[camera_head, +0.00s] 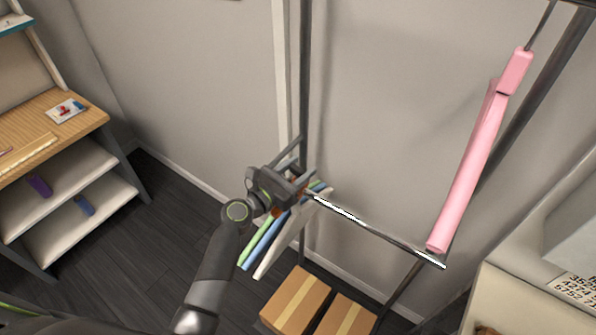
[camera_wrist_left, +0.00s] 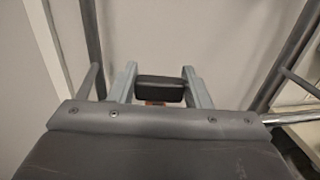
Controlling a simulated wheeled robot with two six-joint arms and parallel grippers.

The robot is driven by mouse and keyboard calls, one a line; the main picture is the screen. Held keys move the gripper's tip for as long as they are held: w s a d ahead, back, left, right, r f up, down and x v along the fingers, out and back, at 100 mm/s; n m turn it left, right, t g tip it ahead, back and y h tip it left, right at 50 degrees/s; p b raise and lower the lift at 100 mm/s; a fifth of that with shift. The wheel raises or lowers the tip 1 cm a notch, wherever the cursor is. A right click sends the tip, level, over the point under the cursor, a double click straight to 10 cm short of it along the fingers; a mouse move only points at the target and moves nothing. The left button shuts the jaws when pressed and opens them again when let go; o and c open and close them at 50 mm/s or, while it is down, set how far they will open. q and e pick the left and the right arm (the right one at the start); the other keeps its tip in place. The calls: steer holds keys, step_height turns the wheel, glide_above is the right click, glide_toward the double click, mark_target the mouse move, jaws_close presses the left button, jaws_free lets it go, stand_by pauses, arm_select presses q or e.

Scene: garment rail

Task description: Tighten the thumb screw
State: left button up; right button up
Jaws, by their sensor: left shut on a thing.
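My left gripper (camera_head: 303,181) is at the left end of the shiny hanging bar (camera_head: 375,229), beside the rail's upright post. In the left wrist view its two grey fingers (camera_wrist_left: 161,88) are on either side of a dark, rounded block (camera_wrist_left: 160,92), which looks like the thumb screw's head. The gripper is shut on it. A small reddish patch shows just below the block. The screw's shaft is hidden, and in the head view the gripper covers the screw. My right gripper is not in view.
Green, blue and white hanging garments (camera_head: 267,240) are close below the left gripper. A pink garment (camera_head: 470,165) hangs at the right. Two cardboard boxes (camera_head: 296,300) are on the floor below. A wooden shelf unit (camera_head: 75,130) stands at the left, with open floor between.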

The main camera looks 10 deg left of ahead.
arm_select(q)
steer(key=m+g+h+b, duration=0.1)
steer(key=h, duration=0.1)
steer(key=m+g+h+b, duration=0.2)
steer(key=shift+w+a+f+m+g, duration=0.1)
steer(key=shift+f+m+g, duration=0.1)
steer(key=shift+m+g, duration=0.1)
steer(key=m+g+h+b, duration=0.1)
steer(key=m+g+b, duration=0.2)
steer(key=g, duration=0.1)
steer(key=m+g+h+b, duration=0.2)
steer(key=m+g+b, duration=0.1)
steer(key=g, duration=0.2)
steer(key=m+g+h+b, duration=0.1)
steer(key=m+g+b, duration=0.2)
steer(key=g, duration=0.2)
steer(key=shift+m+h+b, duration=0.3)
steer(key=shift+m+b, duration=0.1)
steer(key=shift+r+m+g+y+b, duration=0.1)
steer(key=shift+m+g+y+b, duration=0.2)
steer(key=shift+m+g+b, duration=0.7)
steer(key=shift+r+m+g+y+b, duration=0.1)
steer(key=shift+m+g+y+b, duration=0.3)
steer(key=shift+g, duration=1)
steer(key=o, duration=1)
